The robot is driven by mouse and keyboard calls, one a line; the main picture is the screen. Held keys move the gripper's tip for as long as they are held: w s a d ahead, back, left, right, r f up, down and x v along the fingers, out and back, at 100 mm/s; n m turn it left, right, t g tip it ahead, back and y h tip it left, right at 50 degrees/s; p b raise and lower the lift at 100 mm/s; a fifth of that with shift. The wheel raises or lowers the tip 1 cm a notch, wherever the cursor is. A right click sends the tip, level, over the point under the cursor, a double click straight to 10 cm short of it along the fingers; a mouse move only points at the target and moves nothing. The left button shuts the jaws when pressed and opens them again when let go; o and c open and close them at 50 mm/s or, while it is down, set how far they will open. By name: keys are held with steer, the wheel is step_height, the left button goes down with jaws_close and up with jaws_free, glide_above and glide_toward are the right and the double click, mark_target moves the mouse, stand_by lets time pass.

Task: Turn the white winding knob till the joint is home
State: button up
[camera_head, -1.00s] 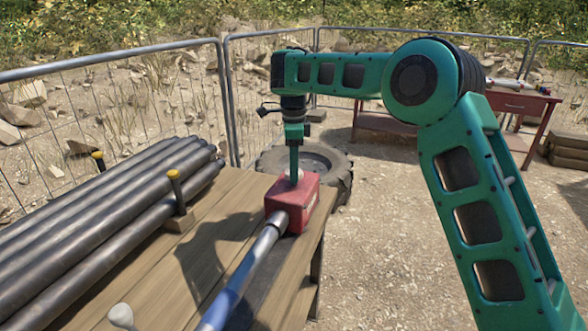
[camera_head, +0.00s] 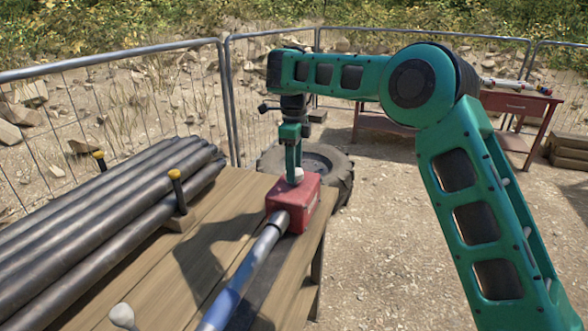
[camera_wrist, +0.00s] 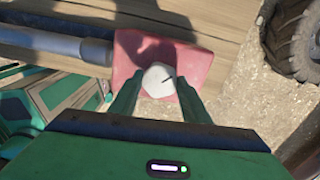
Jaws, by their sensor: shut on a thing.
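The white winding knob (camera_wrist: 158,80) sits on top of the red box (camera_wrist: 190,62), with a dark line on its face. It also shows in the head view (camera_head: 296,175), partly covered by a finger. My gripper (camera_wrist: 157,92) points down over the box and is shut on the knob, one finger on each side. The red box (camera_head: 306,206) rests near the right edge of the wooden table. A grey and blue rod (camera_head: 240,272) runs into the box's near side; how far the joint is in cannot be told.
Dark pipes (camera_head: 110,205) lie on the left of the table (camera_head: 190,250) between yellow-topped posts (camera_head: 175,178). A pale knob-like end (camera_head: 122,315) is at the near edge. A tyre (camera_head: 335,170) and a red bench (camera_head: 515,105) stand beyond. Mesh fencing encloses the ground.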

steer(key=shift+w+r, duration=0.15)
steer(key=shift+w, duration=0.05)
steer(key=o, duration=1)
steer(key=shift+o, duration=0.2)
steer(key=shift+s, duration=0.1)
step_height(320, 180, up, 11)
steer(key=shift+f, duration=0.2)
